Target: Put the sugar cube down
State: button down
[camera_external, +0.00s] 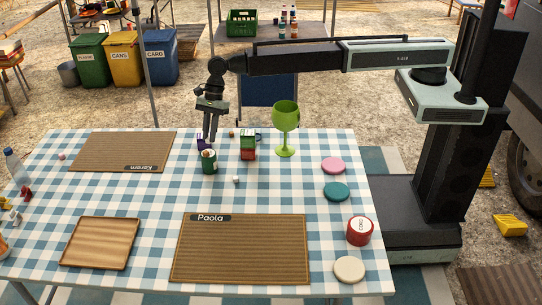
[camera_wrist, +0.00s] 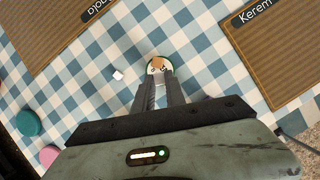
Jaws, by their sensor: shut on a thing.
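My gripper (camera_external: 209,143) points down over the table, just above the mouth of a dark green tin (camera_external: 209,165). In the wrist view my gripper (camera_wrist: 159,76) has its fingertips close together at the tin's pale rim (camera_wrist: 151,63). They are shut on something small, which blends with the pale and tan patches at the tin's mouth. I cannot tell whether it is the sugar cube or whether it touches the tin. A small white cube (camera_external: 236,180) lies on the cloth right of the tin. It also shows in the wrist view (camera_wrist: 117,74).
A purple item (camera_external: 201,143) stands behind the tin. A green-and-red stack (camera_external: 248,145) and a green goblet (camera_external: 286,118) stand to the right. The Kerem mat (camera_external: 120,150), Paola mat (camera_external: 240,255) and wooden tray (camera_external: 100,243) are bare. Coasters (camera_external: 334,166) lie at the right.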

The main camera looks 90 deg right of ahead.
aim_at(210, 151)
notch_tip(210, 151, down, 4)
jog(key=b, duration=0.3)
jog(key=shift+b, duration=0.35)
jog(key=shift+r, duration=0.3)
jog(key=shift+f, duration=0.25)
jog(key=c, duration=1.4)
grip_release()
jog(key=shift+r, duration=0.1)
jog(key=shift+o, duration=0.2)
jog(key=shift+r+p, duration=0.5)
jog(key=shift+p, duration=0.1)
jog(key=p+v, duration=1)
jog(key=v, duration=0.1)
jog(key=shift+d+r, duration=0.2)
